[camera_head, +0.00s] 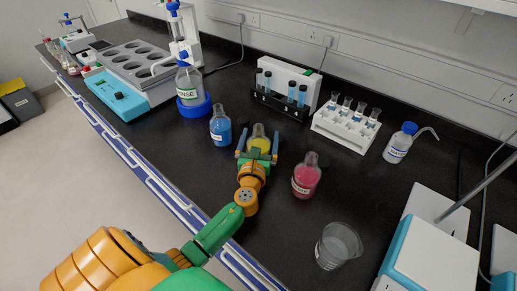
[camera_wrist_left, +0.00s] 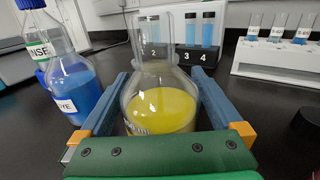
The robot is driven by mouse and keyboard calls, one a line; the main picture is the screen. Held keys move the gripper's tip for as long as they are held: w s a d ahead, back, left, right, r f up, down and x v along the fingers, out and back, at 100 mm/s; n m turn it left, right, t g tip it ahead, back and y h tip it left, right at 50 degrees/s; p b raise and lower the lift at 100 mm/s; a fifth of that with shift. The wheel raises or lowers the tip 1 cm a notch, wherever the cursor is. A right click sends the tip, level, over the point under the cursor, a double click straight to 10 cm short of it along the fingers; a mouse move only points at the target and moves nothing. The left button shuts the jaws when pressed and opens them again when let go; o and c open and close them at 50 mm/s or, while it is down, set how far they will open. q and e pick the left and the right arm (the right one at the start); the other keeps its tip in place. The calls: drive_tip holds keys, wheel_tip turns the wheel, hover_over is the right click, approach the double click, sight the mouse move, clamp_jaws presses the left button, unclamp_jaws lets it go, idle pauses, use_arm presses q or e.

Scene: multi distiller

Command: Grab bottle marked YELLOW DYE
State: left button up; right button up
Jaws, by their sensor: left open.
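The bottle of yellow liquid (camera_head: 260,143) stands upright on the dark bench; its label is mostly hidden by my gripper. My left gripper (camera_head: 258,145) is open around it, with one finger on each side. In the left wrist view the yellow bottle (camera_wrist_left: 158,108) fills the space between the two blue fingers (camera_wrist_left: 158,105), with a visible gap at least on the left side. A blue dye bottle (camera_head: 220,128) stands just to the left, and a red one (camera_head: 306,177) to the right. My right gripper is not seen.
A rinse bottle in a blue ring (camera_head: 190,85) stands behind left. A black tube rack (camera_head: 280,103) and a white rack (camera_head: 346,128) stand behind. An empty beaker (camera_head: 337,245) is at the front right, and a wash bottle (camera_head: 399,145) is farther right.

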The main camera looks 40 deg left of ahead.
use_arm(q)
drive_tip(key=shift+s, duration=0.1)
drive_tip(key=c, duration=0.6)
clamp_jaws()
drive_tip(key=shift+r, duration=0.15)
